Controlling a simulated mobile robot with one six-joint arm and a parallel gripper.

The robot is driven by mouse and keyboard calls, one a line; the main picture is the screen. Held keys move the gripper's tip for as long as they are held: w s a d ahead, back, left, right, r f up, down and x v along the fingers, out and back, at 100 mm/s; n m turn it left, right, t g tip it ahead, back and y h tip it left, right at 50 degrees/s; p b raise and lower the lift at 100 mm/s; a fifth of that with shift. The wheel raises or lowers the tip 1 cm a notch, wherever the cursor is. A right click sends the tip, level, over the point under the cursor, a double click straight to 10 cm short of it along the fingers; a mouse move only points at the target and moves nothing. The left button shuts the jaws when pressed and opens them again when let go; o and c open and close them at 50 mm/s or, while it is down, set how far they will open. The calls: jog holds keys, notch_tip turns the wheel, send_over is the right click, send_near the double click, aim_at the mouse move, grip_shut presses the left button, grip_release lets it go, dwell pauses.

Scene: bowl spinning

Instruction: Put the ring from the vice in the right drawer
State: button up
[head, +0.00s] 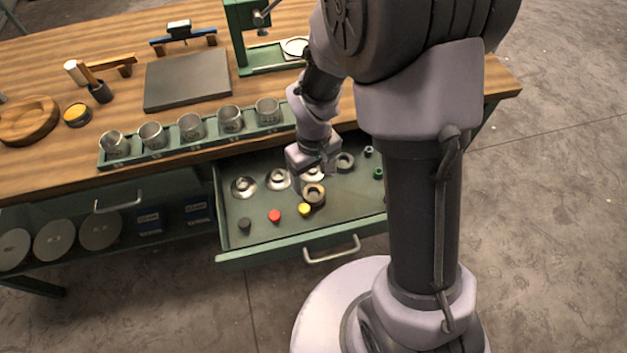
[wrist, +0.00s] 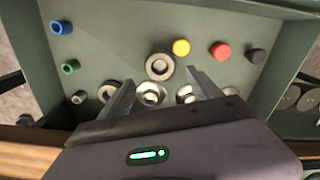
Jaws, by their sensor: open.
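The right drawer (head: 270,235) is pulled open under the bench; its green floor also fills the wrist view (wrist: 120,40). A thick dark ring (head: 314,194) lies flat in the drawer. In the wrist view this ring (wrist: 160,67) lies just beyond and between my fingertips. My gripper (head: 306,184) is over the drawer, open, pointing down. In the wrist view its two fingers (wrist: 161,80) are spread, with nothing held between them. A green stand (head: 243,40) at the back of the bench may be the vice; a pale round piece (head: 295,46) sits at its base.
The drawer also holds shiny discs (head: 244,187), another dark ring (head: 345,162), black, red (head: 274,216) and yellow (head: 304,209) knobs, and small green and blue rings (wrist: 70,67). A row of metal cups (head: 190,127) lines the bench edge.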

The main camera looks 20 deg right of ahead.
notch_tip(320, 180, up, 17)
jog(key=s+m+t+p, duration=0.2)
jog(key=s+m, duration=0.1)
jog(key=s+r+m+t+y, duration=0.2)
jog(key=s+r+m, duration=0.3)
jog(key=s+r, duration=0.4)
jog(key=shift+s+a+r+t, duration=0.35)
jog(key=shift+s+a+t, duration=0.1)
jog(key=shift+s+t, duration=0.4)
